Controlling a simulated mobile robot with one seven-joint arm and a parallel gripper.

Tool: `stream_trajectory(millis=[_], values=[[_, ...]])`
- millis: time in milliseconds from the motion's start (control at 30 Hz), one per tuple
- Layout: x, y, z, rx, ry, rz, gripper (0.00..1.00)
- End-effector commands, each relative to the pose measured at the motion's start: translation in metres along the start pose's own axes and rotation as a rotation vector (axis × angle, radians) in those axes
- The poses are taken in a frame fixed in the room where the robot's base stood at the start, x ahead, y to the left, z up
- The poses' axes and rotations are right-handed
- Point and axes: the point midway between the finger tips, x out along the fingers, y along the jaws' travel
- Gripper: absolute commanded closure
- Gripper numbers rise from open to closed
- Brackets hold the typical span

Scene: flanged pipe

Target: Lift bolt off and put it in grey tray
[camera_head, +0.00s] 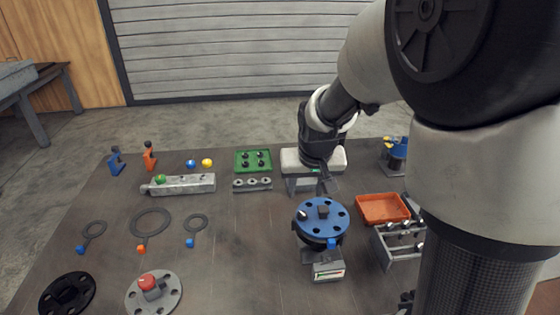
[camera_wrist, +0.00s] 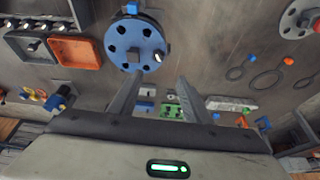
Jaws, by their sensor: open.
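A blue round flange (camera_head: 323,229) with a ring of dark holes sits on a stand at the middle right of the table. One pale bolt (camera_head: 302,214) stands in a hole near its left edge; it also shows in the wrist view (camera_wrist: 158,57) at the flange's lower right. My gripper (camera_wrist: 160,84) is open and empty, its two fingers apart and clear of the flange and the bolt. In the head view my gripper (camera_head: 323,183) is just behind the flange, partly hidden by my wrist. I cannot tell for certain which grey container is the grey tray.
An orange tray (camera_head: 383,209) and a grey rack with bolts (camera_head: 400,245) stand right of the flange. A green tray (camera_head: 253,153) with black pieces, a grey strip (camera_head: 252,184) and a long grey block (camera_head: 190,184) lie left. Gaskets and flanges lie front left.

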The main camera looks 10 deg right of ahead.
Motion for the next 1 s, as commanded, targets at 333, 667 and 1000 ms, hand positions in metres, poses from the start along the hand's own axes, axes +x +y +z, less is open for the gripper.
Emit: stream_trajectory(millis=[333, 667, 1000], values=[[0.069, 0.001, 0.002, 0.001, -0.004, 0.001, 0.56], [0.097, 0.004, 0.005, 0.002, -0.004, 0.001, 0.56], [0.132, 0.006, 0.007, 0.0, -0.001, 0.0, 0.56]])
